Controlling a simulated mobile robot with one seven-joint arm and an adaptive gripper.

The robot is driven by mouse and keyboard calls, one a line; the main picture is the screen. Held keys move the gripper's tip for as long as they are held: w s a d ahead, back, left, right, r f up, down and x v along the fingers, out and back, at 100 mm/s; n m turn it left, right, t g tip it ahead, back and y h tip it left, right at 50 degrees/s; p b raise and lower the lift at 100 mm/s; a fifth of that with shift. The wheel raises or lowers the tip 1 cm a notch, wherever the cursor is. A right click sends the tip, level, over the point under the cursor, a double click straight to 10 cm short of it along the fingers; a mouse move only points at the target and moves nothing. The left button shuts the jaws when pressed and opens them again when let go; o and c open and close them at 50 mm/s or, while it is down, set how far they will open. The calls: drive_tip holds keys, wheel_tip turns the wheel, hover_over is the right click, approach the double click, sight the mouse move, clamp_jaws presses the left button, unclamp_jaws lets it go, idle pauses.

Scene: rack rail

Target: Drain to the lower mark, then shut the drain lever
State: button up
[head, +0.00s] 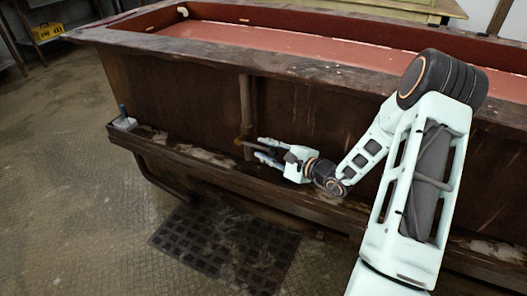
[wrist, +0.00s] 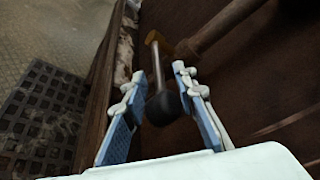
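A long dark brown tank holds a flat reddish surface (head: 270,48), which looks like liquid. I cannot make out a lower mark. A vertical pipe (head: 246,100) runs down the tank's front, also seen in the wrist view (wrist: 215,28). The drain lever (head: 240,143) sticks out near the pipe's lower end. In the wrist view its shaft (wrist: 156,68) ends in a dark round knob (wrist: 164,107). My gripper (head: 262,149) is open at the lever, with the knob between its blue-padded fingers (wrist: 160,85). I cannot tell whether either finger touches it.
A ledge (head: 190,150) with pale debris runs along the tank's front below the lever. A small pale block with a blue upright part (head: 123,121) sits at its left end. A dark floor grate (head: 222,245) lies below.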

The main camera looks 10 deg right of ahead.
drive_tip(key=shift+w+a, duration=0.25)
drive_tip(key=shift+w, duration=0.1)
drive_tip(key=shift+c, duration=0.4)
clamp_jaws()
drive_tip(key=shift+d+r, duration=0.1)
